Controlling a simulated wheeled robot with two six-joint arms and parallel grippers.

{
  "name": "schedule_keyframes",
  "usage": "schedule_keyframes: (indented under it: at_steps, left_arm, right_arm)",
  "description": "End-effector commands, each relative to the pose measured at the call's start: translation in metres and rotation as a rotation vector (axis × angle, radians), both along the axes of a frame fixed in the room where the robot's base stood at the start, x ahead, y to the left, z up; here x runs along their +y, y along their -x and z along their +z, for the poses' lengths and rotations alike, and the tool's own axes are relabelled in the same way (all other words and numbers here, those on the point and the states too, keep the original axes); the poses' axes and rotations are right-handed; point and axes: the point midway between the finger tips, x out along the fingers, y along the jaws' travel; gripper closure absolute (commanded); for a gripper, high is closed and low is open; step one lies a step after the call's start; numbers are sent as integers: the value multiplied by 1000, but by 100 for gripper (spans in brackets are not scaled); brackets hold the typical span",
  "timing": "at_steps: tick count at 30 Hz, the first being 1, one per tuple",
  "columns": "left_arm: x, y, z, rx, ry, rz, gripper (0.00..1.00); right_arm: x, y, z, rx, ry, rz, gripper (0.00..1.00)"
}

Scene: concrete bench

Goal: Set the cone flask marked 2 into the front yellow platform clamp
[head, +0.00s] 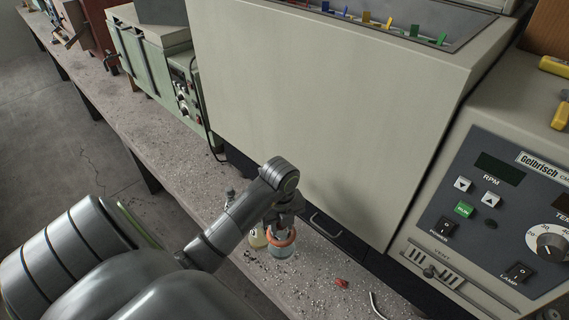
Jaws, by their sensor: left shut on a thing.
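My left gripper (284,213) is shut low over the bench, in front of the big machine. It is closed at the top of a clear flask (281,251) with an orange ring round it; the gripper hides the neck. No number can be read on this flask. A second flask (257,239) with pale yellow contents is close on its left, partly behind my arm. Yellow clamp parts (388,23) show in the open well at the top of the machine, between blue and green ones; their lower parts are hidden. My right gripper is not in view.
The tall beige machine front (320,110) rises right behind the flasks. A control panel (500,215) is on the right. A red scrap (341,283) and a thin metal piece (376,305) lie on the bench. A green instrument (150,70) stands at left.

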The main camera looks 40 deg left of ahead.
Motion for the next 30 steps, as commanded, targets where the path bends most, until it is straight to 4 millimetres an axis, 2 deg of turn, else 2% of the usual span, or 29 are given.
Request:
schedule_keyframes:
  at_steps: [4,8,15,28,29,30]
  left_arm:
    - [-1,1,-20,4,2,1,100]
    - [-1,1,-29,4,3,1,100]
    - [-1,1,-59,4,2,0,100]
    - [0,0,-68,2,1,-1,100]
    - [0,1,-68,3,2,0,68]
    - [0,1,-67,3,2,0,62]
  right_arm:
    - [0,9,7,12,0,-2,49]
    - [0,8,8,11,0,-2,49]
    - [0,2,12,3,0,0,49]
    - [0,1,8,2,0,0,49]
    - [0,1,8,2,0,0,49]
    - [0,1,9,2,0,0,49]
